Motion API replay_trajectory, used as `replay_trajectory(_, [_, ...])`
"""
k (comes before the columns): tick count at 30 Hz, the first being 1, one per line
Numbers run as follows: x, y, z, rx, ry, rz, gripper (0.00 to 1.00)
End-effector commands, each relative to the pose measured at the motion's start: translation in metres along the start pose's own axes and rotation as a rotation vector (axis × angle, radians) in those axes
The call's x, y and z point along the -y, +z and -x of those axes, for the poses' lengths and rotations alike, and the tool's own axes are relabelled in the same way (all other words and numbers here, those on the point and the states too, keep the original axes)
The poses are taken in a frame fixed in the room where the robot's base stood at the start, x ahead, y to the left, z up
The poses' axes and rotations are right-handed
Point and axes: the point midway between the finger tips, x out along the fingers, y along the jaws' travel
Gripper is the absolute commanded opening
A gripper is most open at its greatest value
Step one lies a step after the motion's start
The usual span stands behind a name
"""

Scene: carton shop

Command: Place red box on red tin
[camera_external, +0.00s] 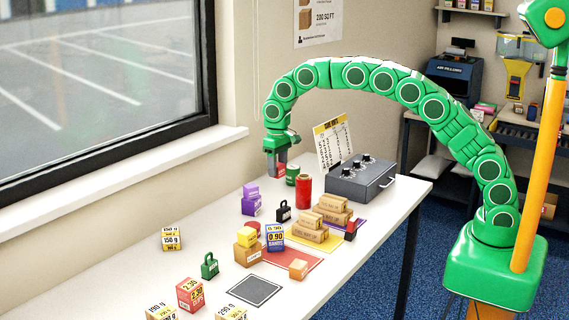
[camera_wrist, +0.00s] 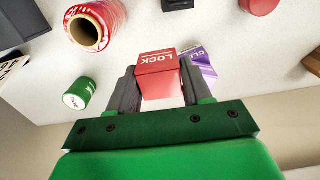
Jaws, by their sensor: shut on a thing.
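My gripper (camera_external: 281,163) is shut on the red box, above the far part of the table. The red box (camera_wrist: 160,66) shows its label "LOCK" in the wrist view, between the two dark fingers (camera_wrist: 156,88). In the external view the box is small and partly hidden by the fingers. A round red thing, apparently the red tin (camera_external: 252,227), stands behind a cardboard box, partly hidden, nearer the camera than my gripper. It shows at the top edge of the wrist view (camera_wrist: 260,5), cut off and apart from the red box.
Stacked cartons (camera_external: 311,230) and a grey control box (camera_external: 359,179) are to the right. The table's left part is mostly clear.

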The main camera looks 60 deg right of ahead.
Motion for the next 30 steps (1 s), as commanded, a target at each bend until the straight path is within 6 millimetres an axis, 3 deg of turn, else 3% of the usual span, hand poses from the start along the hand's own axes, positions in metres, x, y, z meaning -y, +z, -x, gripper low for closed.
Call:
replay_trajectory(9, [0.062,0.068,0.022,-0.002,-0.001,0.018,0.15])
replay_trajectory(18, [0.100,0.132,0.036,-0.001,0.003,0.023,0.15])
replay_trajectory(24, [0.111,0.154,0.039,-0.003,0.005,0.022,0.15])
replay_trajectory(30, [0.116,0.154,0.036,-0.002,0.005,0.021,0.15])
